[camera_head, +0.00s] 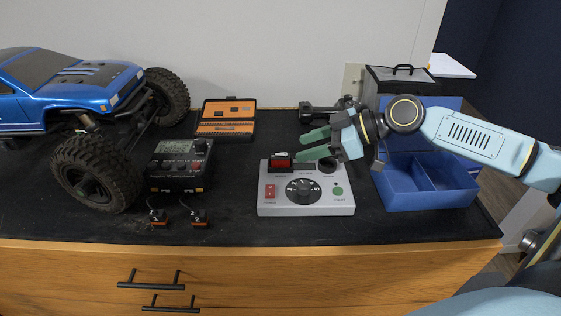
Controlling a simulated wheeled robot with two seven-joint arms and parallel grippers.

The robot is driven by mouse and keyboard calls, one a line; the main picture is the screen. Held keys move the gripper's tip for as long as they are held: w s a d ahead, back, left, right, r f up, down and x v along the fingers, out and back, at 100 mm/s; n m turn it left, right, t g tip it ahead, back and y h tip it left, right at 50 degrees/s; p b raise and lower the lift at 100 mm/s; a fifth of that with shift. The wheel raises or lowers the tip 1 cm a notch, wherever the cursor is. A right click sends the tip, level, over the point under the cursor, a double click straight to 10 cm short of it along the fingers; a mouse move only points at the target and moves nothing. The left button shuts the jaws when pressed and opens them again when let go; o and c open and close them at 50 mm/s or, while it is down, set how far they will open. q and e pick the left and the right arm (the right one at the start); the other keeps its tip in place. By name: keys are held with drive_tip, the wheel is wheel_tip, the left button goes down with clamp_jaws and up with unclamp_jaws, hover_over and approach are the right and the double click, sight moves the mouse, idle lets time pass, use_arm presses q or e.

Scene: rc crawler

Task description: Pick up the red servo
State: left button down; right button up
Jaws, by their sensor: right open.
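The red servo (281,160), a small block with a dark top, sits at the back left of a light grey control box (340,208) with a dial. My right gripper (308,145) comes in from the right. Its green fingertips are apart and point left, just right of the red servo and a little above the box. I see nothing between the fingers. They appear apart from the servo, though the exact gap in depth is hard to tell. My left gripper is not in view.
A blue RC crawler (75,85) stands at the left. A dark charger (180,165), two small orange-black parts (157,218) and an orange open case (226,113) lie left of the box. A blue divided bin (425,199) stands at the right. The mat's front is clear.

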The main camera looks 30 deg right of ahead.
sight(282, 154)
drive_tip(key=shift+p+x, duration=0.6)
drive_tip(key=shift+x, duration=1.6)
drive_tip(key=shift+w+a+f, duration=0.2)
drive_tip(key=shift+w+f, duration=0.05)
drive_tip(key=shift+c, duration=0.4)
clamp_jaws()
